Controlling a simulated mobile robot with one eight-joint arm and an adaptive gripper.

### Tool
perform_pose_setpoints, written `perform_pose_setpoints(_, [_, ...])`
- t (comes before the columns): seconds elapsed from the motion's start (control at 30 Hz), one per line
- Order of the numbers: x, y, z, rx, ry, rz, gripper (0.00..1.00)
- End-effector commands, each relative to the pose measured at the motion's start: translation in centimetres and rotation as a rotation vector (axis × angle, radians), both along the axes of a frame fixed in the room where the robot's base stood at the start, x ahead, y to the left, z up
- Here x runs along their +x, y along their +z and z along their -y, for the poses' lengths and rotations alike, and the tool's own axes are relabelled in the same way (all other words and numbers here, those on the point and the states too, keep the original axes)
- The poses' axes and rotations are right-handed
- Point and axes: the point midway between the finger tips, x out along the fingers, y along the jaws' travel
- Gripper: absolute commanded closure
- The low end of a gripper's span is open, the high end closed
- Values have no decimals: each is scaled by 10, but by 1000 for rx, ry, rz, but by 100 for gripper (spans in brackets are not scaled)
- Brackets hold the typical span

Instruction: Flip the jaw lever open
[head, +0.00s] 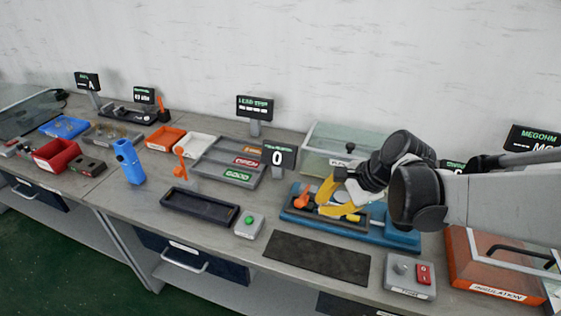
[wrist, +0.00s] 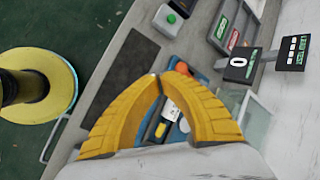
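A blue fixture (head: 400,237) stands on the bench at centre right in the head view. An orange lever knob (head: 302,198), which looks like the jaw lever, stands at its left end. In the wrist view an orange part (wrist: 182,68) shows just beyond the right fingertip. My gripper (head: 335,198) has yellow fingers and hangs over the fixture, just right of the orange knob. In the wrist view its fingertips (wrist: 159,76) meet, with nothing seen held between them. The fingers hide much of the fixture, and contact with the lever cannot be told.
A dark mat (head: 318,258) lies in front of the fixture. A green-button box (head: 249,224) and a black tray (head: 200,207) are to the left. A red-switch box (head: 410,276) is at the front right. A display marked 0 (head: 278,158) and a clear-sided box (head: 345,145) stand behind.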

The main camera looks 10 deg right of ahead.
Motion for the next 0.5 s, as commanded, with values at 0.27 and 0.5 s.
perform_pose_setpoints(0.27, [40,-40,27,392,-338,-222,100])
perform_pose_setpoints(0.5, [50,-62,41,588,-482,-348,100])
